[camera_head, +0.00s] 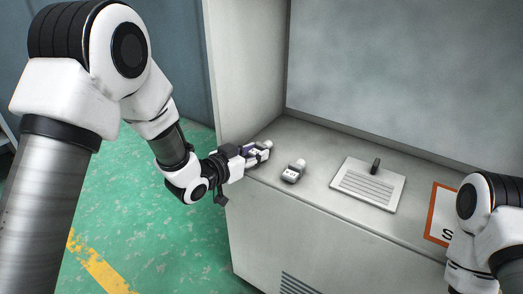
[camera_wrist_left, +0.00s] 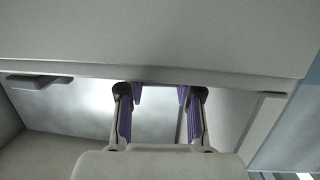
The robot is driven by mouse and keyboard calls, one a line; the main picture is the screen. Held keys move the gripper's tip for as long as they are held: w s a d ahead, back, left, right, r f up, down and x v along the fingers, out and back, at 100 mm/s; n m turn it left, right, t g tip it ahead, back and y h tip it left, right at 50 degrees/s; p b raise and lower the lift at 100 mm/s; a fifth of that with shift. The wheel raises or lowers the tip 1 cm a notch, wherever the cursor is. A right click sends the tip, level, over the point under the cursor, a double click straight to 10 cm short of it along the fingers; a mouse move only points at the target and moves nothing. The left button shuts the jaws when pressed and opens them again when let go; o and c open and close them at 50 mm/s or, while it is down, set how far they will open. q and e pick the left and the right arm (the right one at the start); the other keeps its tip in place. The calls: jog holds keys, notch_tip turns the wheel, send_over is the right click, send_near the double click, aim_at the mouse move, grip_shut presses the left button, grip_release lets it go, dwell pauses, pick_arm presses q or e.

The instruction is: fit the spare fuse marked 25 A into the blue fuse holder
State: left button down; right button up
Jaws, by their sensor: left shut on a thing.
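My left gripper (camera_head: 257,152) is at the left end of the grey ledge, its purple-padded fingers shut on a small white and grey piece (camera_head: 267,145) that looks like a fuse. Its marking is too small to read. In the left wrist view the purple fingers (camera_wrist_left: 157,95) stand apart, and I cannot make out the held piece between them. A similar white fuse-like piece (camera_head: 293,171) with a grey top and dark marks stands on the ledge, just right of the gripper. I cannot make out a blue fuse holder. My right gripper is out of view.
A pale plate with printed lines (camera_head: 366,186) and a dark upright handle (camera_head: 375,165) lies on the ledge (camera_head: 325,142). An orange-bordered sign (camera_head: 437,218) is at the right, near my right arm. A grey panel rises behind. The ledge's left wall is close to the gripper.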

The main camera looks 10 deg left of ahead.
aim_at(254, 153)
pick_arm(q)
jog(key=shift+r, duration=0.1)
jog(key=shift+r+p, duration=2.8)
jog(key=shift+r, duration=0.2)
jog(key=shift+f, duration=0.1)
